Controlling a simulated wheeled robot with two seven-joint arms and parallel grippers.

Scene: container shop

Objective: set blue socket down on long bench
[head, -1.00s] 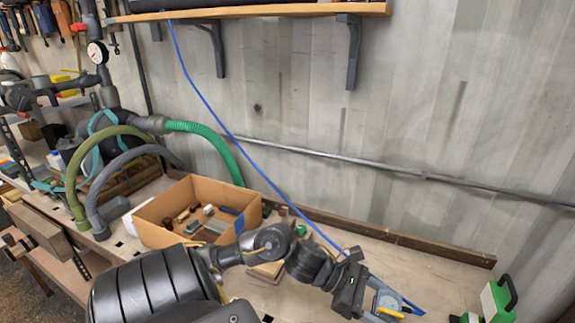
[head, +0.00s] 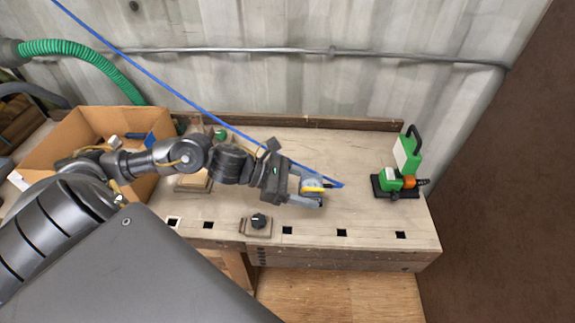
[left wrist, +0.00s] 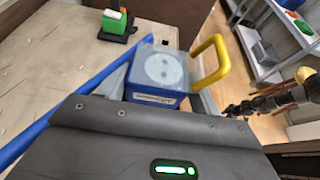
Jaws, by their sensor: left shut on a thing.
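The blue socket (head: 311,184) has a pale grey face with a round outlet, a blue lower body and a yellow loop at its side. It also shows in the left wrist view (left wrist: 160,75). My left gripper (head: 308,188) is shut on it, with a finger on either side. The long bench (head: 290,150) has a pale wooden top and runs along the wall. The socket is over this top, its underside hidden, so I cannot tell if it touches. A dark jointed arm (left wrist: 268,100), probably my right one, shows in the wrist view; its fingers are unclear.
A green and white device with an orange plug (head: 398,180) stands on a black base at the bench's right end. A cardboard box (head: 90,125) is at the left. A small black knob block (head: 258,222) sits at the front edge. A blue line (head: 180,97) slants down toward my gripper.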

